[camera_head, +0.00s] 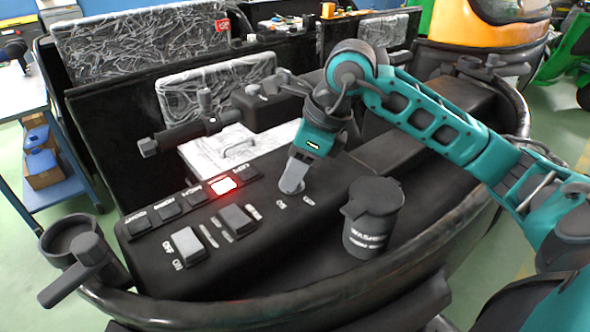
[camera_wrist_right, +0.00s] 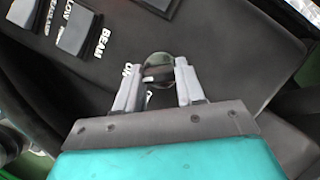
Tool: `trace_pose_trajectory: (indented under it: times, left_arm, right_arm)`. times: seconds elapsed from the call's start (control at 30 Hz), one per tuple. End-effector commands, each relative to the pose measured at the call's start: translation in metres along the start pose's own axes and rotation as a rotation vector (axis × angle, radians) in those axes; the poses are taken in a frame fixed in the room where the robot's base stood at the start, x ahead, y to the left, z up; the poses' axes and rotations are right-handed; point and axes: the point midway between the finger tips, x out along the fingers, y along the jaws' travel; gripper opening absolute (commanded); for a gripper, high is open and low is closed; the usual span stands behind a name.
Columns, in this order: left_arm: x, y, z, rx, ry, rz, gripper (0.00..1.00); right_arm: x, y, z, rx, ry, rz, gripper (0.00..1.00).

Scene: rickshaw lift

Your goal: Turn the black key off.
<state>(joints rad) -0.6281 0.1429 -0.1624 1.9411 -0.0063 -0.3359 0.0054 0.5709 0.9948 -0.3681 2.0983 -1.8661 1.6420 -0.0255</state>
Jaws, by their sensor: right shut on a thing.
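My right gripper (camera_head: 292,186) reaches down from the teal arm onto the black dashboard, at the spot marked with small white lettering. In the right wrist view, its two grey fingers (camera_wrist_right: 157,84) stand on either side of the round dark top of the black key (camera_wrist_right: 157,68) and are shut on it. In the head view the fingers hide the key. How far the key is turned is hard to tell. My left gripper is not in view.
A red-lit switch (camera_head: 223,185) glows in a row of dashboard buttons. Two rocker switches (camera_head: 187,244) sit nearer. A black capped washer-fluid reservoir (camera_head: 371,215) stands right of my gripper. A dark handlebar (camera_head: 200,125) lies beyond. A curved black rim (camera_head: 310,300) borders the front.

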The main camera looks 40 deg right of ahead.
Motion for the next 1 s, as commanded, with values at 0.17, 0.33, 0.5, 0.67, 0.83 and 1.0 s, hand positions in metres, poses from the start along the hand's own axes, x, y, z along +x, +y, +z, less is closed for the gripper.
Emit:
trace_pose_trajectory:
  times: [0.17, 0.33, 0.5, 0.67, 0.83, 1.0]
  left_arm:
    - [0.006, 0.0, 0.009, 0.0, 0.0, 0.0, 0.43]
    - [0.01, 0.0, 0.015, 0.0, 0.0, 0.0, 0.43]
    - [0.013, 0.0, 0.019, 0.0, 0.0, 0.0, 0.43]
    - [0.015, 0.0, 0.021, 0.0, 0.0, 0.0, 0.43]
    - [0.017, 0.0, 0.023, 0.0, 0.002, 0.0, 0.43]
    - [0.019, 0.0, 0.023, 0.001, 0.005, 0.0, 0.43]
  right_arm:
    - [0.001, -0.002, 0.0, -0.136, -0.001, 0.054, 0.08]
    - [0.001, -0.004, 0.0, -0.285, -0.002, 0.115, 0.08]
    - [0.0, -0.004, 0.001, -0.433, -0.002, 0.178, 0.08]
    - [0.0, -0.004, 0.002, -0.563, -0.002, 0.232, 0.08]
    - [0.0, -0.005, 0.002, -0.678, -0.002, 0.279, 0.08]
    - [0.0, -0.005, 0.003, -0.763, -0.002, 0.314, 0.08]
